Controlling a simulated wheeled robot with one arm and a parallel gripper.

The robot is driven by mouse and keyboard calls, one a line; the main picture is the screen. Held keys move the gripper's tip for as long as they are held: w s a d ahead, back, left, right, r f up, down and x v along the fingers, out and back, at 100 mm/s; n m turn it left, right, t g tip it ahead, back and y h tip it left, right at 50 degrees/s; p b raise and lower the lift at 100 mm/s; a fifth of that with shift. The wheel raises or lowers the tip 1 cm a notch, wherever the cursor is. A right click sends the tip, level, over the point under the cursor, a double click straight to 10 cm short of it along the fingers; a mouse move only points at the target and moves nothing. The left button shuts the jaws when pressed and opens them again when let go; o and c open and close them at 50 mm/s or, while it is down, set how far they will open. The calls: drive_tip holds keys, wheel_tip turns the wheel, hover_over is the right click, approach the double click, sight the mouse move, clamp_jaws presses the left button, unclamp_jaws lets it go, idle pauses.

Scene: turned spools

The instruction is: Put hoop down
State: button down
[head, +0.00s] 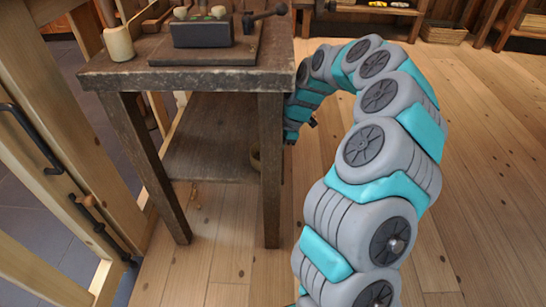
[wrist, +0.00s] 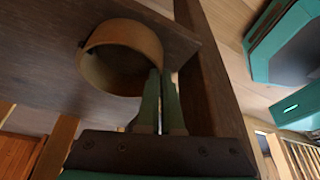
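The hoop is a tan, wide-banded ring (wrist: 132,31) in the wrist view, seen at a slant against a dark wooden board. In the head view only a sliver of the hoop (head: 255,160) shows beside the workbench's front right leg, at the lower shelf (head: 212,150). My gripper (wrist: 161,72) has its two green fingers close together at the hoop's right wall, with one finger on the inner side and one on the outer. It appears shut on that wall. In the head view the leg hides my fingers. Whether the hoop rests on the shelf is unclear.
The worn workbench (head: 250,78) stands over the shelf, its front right leg (head: 270,170) close to my arm. A dark block (head: 200,33) and a tan spool (head: 118,42) are on top. A wooden frame with black handles is at left. Plank floor is open at right.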

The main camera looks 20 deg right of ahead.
drive_tip(key=c, duration=1.1)
unclamp_jaws()
drive_tip(key=v, duration=1.2)
drive_tip(key=shift+r+p, duration=0.15)
drive_tip(key=shift+p, duration=0.2)
drive_tip(key=shift+s, duration=0.15)
